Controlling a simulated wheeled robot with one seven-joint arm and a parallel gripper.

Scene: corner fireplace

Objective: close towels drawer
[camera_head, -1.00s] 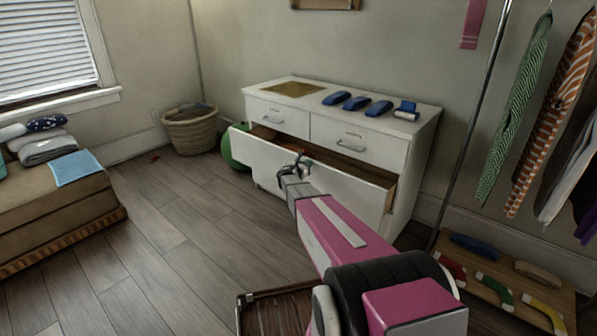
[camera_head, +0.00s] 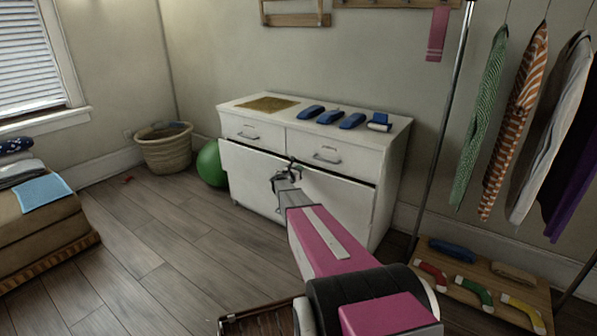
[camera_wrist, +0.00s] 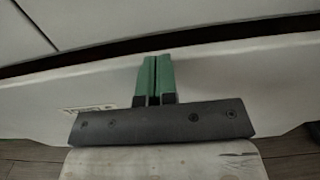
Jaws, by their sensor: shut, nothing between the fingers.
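The wide lower drawer (camera_head: 335,200) of the white dresser (camera_head: 398,150) stands slightly open, with a dark gap along its top edge. My gripper (camera_head: 287,172) is at the middle of this drawer front. In the wrist view the gripper (camera_wrist: 155,75) has its green fingertips together, against or very close to the top of the drawer front (camera_wrist: 230,75). Its fingers are shut and hold nothing. The inside of the drawer is hidden, so I cannot see any towels in it. Two small upper drawers (camera_head: 255,133) with metal handles are shut.
Several blue items (camera_head: 330,117) and a brown mat (camera_head: 267,103) lie on the dresser top. A green ball (camera_head: 211,163) and a wicker basket (camera_head: 165,150) stand left of it. A clothes rack (camera_head: 437,140) and a low wooden shelf (camera_head: 480,285) are at right.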

